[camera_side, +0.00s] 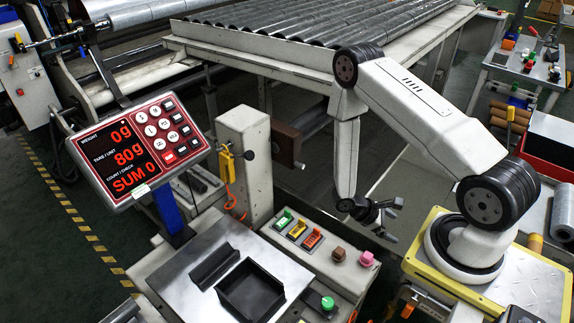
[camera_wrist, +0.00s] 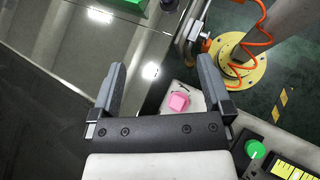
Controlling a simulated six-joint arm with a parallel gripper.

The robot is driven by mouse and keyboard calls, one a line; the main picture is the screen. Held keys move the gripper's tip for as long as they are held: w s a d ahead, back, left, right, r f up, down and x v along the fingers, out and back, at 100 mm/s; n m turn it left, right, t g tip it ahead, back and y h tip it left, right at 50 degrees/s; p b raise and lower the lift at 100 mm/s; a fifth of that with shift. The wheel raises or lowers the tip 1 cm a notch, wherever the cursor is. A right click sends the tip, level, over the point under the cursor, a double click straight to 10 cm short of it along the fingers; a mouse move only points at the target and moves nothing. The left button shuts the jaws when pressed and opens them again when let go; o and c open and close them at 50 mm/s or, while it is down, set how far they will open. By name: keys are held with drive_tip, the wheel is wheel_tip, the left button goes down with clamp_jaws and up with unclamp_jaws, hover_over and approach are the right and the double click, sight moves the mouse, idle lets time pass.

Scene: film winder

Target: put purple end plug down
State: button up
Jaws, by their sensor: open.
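No clearly purple plug shows in either view. The nearest in colour is a small pink plug-like piece (camera_side: 367,258) at the right end of the switch panel's top. A pink piece also shows in the wrist view (camera_wrist: 178,102), framed between my fingers in the picture. My gripper (camera_side: 396,219) hangs above and to the right of the panel in the side view. In the wrist view its two grey fingers (camera_wrist: 161,63) are spread wide, with nothing held between them.
A brown piece (camera_side: 338,254) sits left of the pink one. Green, yellow and red switches (camera_side: 297,230) are beside them. A black open tray (camera_side: 251,290) lies on the metal scale plate (camera_side: 182,282). A scale display (camera_side: 138,146) and white post (camera_side: 244,165) stand behind.

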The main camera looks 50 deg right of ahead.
drive_tip(key=w+a+r+m+t+y, duration=0.2)
drive_tip(key=w+a+r+t, duration=0.3)
drive_tip(key=a+r, duration=0.3)
drive_tip(key=w+a+r+m+t+y, duration=0.3)
drive_tip(key=w+a+r+t, duration=0.3)
drive_tip(key=r, duration=1)
drive_tip(key=w+a+y, duration=0.1)
drive_tip(key=a, duration=0.2)
drive_tip(key=shift+r, duration=0.15)
drive_tip(key=shift+c, duration=1)
